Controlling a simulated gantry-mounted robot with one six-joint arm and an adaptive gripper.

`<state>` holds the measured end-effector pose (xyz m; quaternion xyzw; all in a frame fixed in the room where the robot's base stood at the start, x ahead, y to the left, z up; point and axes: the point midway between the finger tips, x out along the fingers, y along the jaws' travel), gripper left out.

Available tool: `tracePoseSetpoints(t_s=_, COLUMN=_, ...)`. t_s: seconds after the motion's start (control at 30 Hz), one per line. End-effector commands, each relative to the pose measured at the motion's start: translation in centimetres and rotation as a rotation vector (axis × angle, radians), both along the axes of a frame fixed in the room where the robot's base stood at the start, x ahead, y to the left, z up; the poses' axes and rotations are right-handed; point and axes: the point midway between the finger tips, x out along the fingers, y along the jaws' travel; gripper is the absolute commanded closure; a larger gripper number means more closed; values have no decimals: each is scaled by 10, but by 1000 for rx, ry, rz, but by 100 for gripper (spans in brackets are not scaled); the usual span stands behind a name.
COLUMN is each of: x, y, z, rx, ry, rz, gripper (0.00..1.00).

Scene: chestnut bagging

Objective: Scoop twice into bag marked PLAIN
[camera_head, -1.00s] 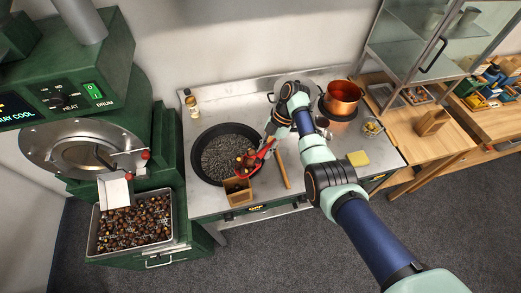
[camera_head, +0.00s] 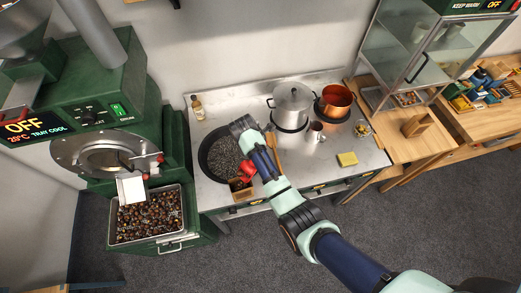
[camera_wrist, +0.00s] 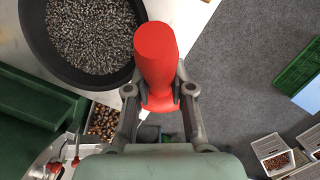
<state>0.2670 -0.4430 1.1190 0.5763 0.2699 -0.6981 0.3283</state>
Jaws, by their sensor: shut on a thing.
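My gripper (camera_wrist: 160,92) is shut on a red scoop (camera_wrist: 155,50); the wrist view shows its fingers on both sides of the red part. In the head view the red scoop (camera_head: 247,169) shows at the front right rim of the black pan, partly hidden by my arm. What the scoop holds cannot be made out. A small brown open container (camera_head: 241,193) sits at the front of the counter, just below the scoop and partly covered. No PLAIN marking is legible. The black pan (camera_wrist: 36,48) holds grey pebble-like grains; it also shows in the head view (camera_head: 203,166).
A metal tray of chestnuts (camera_head: 184,222) stands left, under the green roaster (camera_head: 105,85). A steel pot (camera_head: 292,100), a copper pot (camera_head: 335,97) and a yellow sponge (camera_head: 347,159) are on the counter right of my arm. The counter front between arm and sponge is clear.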

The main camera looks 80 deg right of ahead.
Motion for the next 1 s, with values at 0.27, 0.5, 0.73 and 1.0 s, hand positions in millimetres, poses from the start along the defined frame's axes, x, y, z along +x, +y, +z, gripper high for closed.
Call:
tracePoseSetpoints(t_s=0.27, x=20, y=23, z=21, rx=-195, ry=161, rz=5, gripper=100)
tracePoseSetpoints(t_s=0.5, x=25, y=29, z=24, rx=-259, ry=214, rz=1, gripper=100)
tracePoseSetpoints(t_s=0.73, x=25, y=29, z=24, rx=-261, ry=215, rz=0, gripper=100)
tracePoseSetpoints(t_s=1.0, x=25, y=29, z=24, rx=-259, ry=215, rz=-1, gripper=100)
